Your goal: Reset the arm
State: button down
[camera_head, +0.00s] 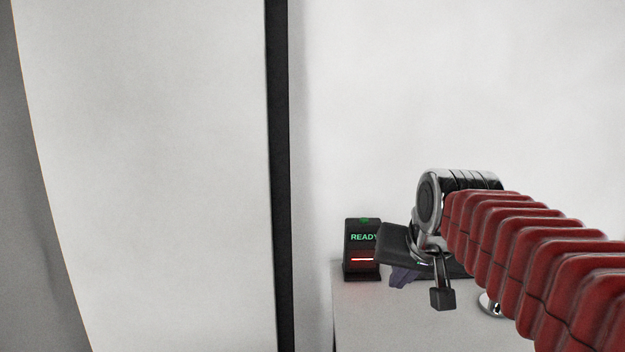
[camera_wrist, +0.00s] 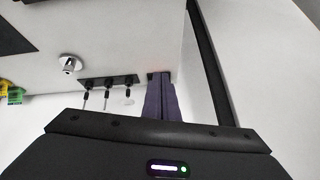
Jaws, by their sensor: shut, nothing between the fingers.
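My arm, red and ribbed with a chrome joint, reaches in from the right in the head view. My gripper shows there as purple fingers (camera_head: 402,277) under a dark wrist housing, low above the pale counter. In the wrist view my gripper (camera_wrist: 161,78) is shut, its two purple fingers side by side with nothing between them. The fingertips are near a small dark, reddish-lit thing at the far end; I cannot tell if they touch it. A black box (camera_head: 361,240) with a green READY sign and a red light bar stands just left of the gripper.
The pale counter (camera_head: 365,325) is clear at its front left. A black vertical strip (camera_head: 281,180) divides the white walls. The wrist view shows a round chrome fitting (camera_wrist: 69,63), a black plate with several black-tipped pins (camera_wrist: 109,82), and green and yellow pieces (camera_wrist: 12,93).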

jog(key=s+f+n, duration=0.1)
jog(key=s+f, duration=0.4)
jog(key=s, duration=0.3)
jog(key=s+f+n+g, duration=0.1)
jog(key=s+f, duration=0.5)
jog(key=s, duration=0.3)
jog(key=shift+s+d, duration=0.15)
jog(key=shift+s, duration=0.1)
jog(key=shift+s, duration=0.1)
